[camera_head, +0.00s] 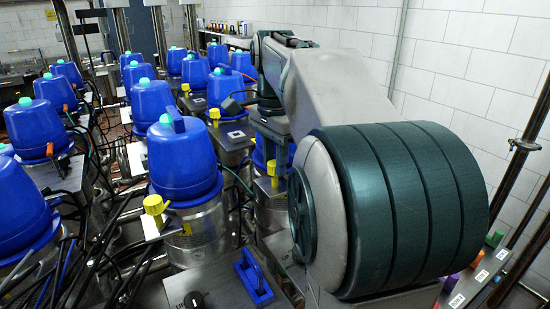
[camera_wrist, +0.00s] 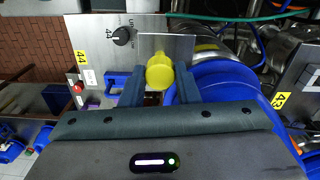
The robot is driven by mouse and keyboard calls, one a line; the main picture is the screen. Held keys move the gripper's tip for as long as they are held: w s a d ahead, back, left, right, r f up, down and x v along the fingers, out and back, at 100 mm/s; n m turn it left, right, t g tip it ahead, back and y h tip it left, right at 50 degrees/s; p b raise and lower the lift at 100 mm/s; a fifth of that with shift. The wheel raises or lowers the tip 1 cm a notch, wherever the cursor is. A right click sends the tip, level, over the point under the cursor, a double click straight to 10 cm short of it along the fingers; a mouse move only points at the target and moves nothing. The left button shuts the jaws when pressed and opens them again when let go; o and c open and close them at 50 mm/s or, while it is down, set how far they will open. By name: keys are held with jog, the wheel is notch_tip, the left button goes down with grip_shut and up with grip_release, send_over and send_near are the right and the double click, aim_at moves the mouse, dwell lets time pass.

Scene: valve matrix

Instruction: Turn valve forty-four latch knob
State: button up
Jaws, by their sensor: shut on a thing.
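My gripper (camera_wrist: 159,76) shows in the wrist view, its two dark fingers on either side of a yellow knob (camera_wrist: 160,72), and it is shut on that knob. The knob is in front of a grey metal plate edge, beside a blue rounded housing (camera_wrist: 228,88). A black dial (camera_wrist: 122,36) marked 44 sits on the grey panel (camera_wrist: 100,25) above left, clear of the fingers. A yellow 44 tag (camera_wrist: 80,57) is at the panel's left edge. In the head view my arm hides most of the grip area.
A blue handle (camera_wrist: 120,82) and red button (camera_wrist: 78,87) lie left of the fingers. In the head view, rows of blue-capped valves (camera_head: 185,160) and loose black cables (camera_head: 95,260) crowd the left.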

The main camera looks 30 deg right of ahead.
jog(key=o, duration=1)
jog(key=shift+c, duration=0.2)
notch_tip(320, 180, up, 14)
jog(key=shift+p, duration=0.4)
jog(key=shift+f, duration=0.1)
